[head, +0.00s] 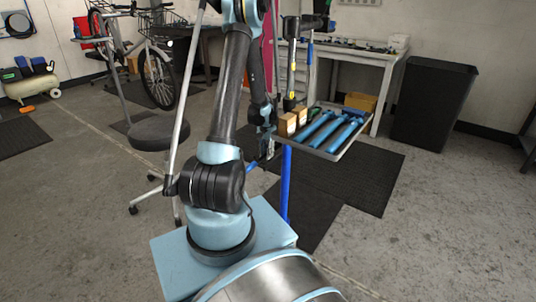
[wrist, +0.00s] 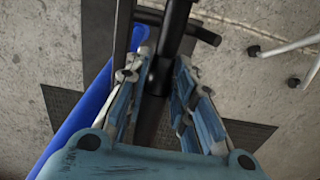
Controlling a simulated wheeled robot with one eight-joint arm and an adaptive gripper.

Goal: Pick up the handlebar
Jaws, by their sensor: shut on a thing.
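My gripper (wrist: 160,68) is shut on a black tube that I take to be the handlebar (wrist: 175,18). In the wrist view the tube runs from the top edge down between the two blue-padded fingers. A shorter black bar crosses behind or on it near the top; I cannot tell if they are one piece. In the head view my gripper (head: 264,150) points down at the left end of a grey tray (head: 334,156), and the handlebar cannot be made out there.
A black bin (head: 432,103) stands at right. The right floor is clear.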

